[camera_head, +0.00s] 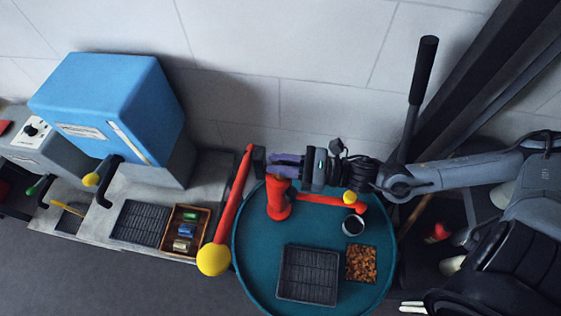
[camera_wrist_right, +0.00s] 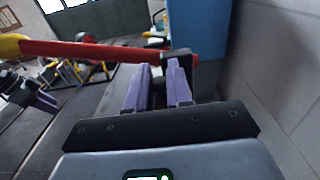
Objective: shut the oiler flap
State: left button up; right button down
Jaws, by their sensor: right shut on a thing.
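My right gripper (camera_head: 277,163) is at the far left edge of the round teal table, its purple fingers pointing left. It also shows in the right wrist view (camera_wrist_right: 163,75). It is shut, seemingly on the black block (camera_head: 259,162) at the upper end of a long red lever (camera_head: 235,195); the exact contact is hard to make out. The lever ends in a yellow ball (camera_head: 213,259). I cannot identify an oiler flap for certain. A dark part with purple tips, perhaps my left gripper (camera_wrist_right: 38,97), shows at the left of the right wrist view.
A red post (camera_head: 279,200) with a yellow-knobbed arm stands on the teal table (camera_head: 255,265), near a dark cup (camera_head: 353,225), a black grate (camera_head: 308,275) and a brown-filled tray (camera_head: 361,263). A blue-hooded machine (camera_head: 110,100) stands left. A tall black-gripped lever (camera_head: 422,75) rises right.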

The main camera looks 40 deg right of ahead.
jog(key=c, duration=1.1)
grip_release()
jog(key=shift+s, duration=0.1)
jog(key=shift+s+d+f, duration=0.1)
jog(key=shift+s+d, duration=0.35)
jog(key=p+v, duration=0.2)
jog(key=v, duration=0.7)
jog(key=shift+s, duration=0.15)
jog(key=shift+d, duration=0.1)
